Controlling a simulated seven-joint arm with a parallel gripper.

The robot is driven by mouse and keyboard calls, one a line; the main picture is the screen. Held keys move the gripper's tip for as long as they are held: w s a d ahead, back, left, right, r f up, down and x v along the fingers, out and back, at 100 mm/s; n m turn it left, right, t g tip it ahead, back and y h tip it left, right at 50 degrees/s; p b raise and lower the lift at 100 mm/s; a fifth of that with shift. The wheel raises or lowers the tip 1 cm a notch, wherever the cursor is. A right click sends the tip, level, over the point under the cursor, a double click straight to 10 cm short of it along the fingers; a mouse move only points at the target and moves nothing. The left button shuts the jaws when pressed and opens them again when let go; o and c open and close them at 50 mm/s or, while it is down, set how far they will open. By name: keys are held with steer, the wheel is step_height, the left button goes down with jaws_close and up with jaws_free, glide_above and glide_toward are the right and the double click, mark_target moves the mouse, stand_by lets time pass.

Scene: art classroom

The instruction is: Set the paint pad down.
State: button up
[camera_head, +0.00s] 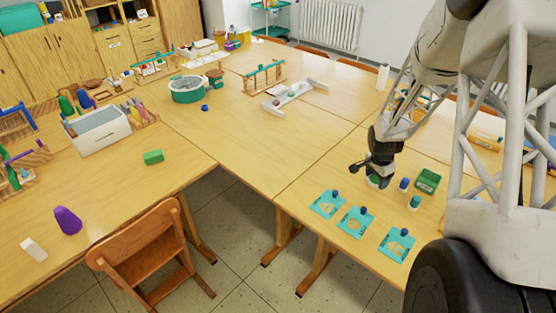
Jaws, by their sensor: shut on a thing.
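My gripper (374,172), dark and seen from the side, is low over the right-hand table. It is shut on a small green and pale thing (377,182), which looks like the paint pad. The fingers hide most of it, and I cannot tell whether its underside touches the table. A green square box (427,181) with a dark top stands to the right of my gripper. Between them are a small blue-topped pot (404,185) and a teal-topped pot (414,202).
Several teal cards with pale pictures lie in front, including a left one (326,204) and a right one (396,244), with dark blue knobs at their tops. A white tray (294,96) lies farther back. The table (300,165) left of my gripper is clear.

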steer(key=w+a+n, duration=0.1)
steer(key=w+a, duration=0.1)
steer(key=a, duration=0.3)
steer(key=w+a+n, duration=0.2)
steer(key=a, duration=0.3)
steer(key=w+a+n, duration=0.1)
steer(key=w+a, duration=0.1)
steer(key=a, duration=0.3)
steer(key=shift+w, duration=0.15)
steer(key=w+a+n, duration=0.1)
steer(key=a, duration=0.4)
steer(key=a+n, duration=0.2)
steer(key=a, duration=0.4)
steer(key=w+a+n, duration=0.1)
steer(key=a, duration=0.4)
steer(key=shift+w+a+r+n+t+y, duration=0.1)
steer(key=shift+w+a+n+t+y, duration=0.2)
steer(key=shift+w+a+n, duration=0.1)
steer(key=s+a+n, duration=0.2)
steer(key=a+n, duration=0.1)
steer(key=a, duration=0.8)
steer(key=s+a+n, duration=0.2)
steer(key=a+n, duration=0.1)
steer(key=a, duration=0.9)
steer(key=s+a+n+y, duration=0.1)
steer(key=s+a+n, duration=0.2)
steer(key=a, duration=0.9)
steer(key=shift+a, duration=0.15)
